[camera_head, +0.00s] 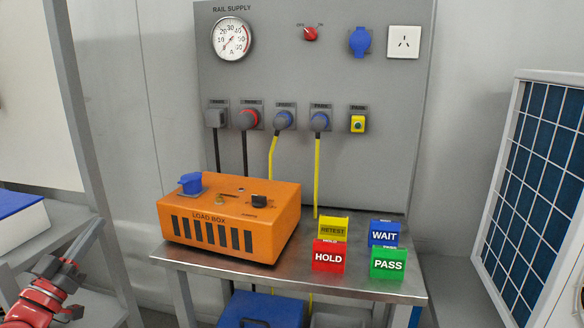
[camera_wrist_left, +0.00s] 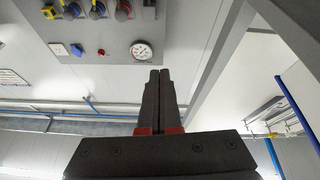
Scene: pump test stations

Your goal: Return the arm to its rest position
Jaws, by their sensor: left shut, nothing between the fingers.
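My left gripper (camera_head: 86,240) shows at the lower left of the head view, on a red and grey arm. It is left of the table and apart from everything on it. In the left wrist view the two dark fingers of the gripper (camera_wrist_left: 159,75) lie together, with nothing between them. Beyond them that view shows the supply panel (camera_wrist_left: 85,35) and the ceiling.
A metal table (camera_head: 345,286) carries an orange load box (camera_head: 270,225) and signs: HOLD (camera_head: 328,257), RETEST (camera_head: 333,229), WAIT (camera_head: 383,234), PASS (camera_head: 388,264). A grey panel (camera_head: 280,75) with sockets stands behind. A solar panel (camera_head: 535,190) is at right.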

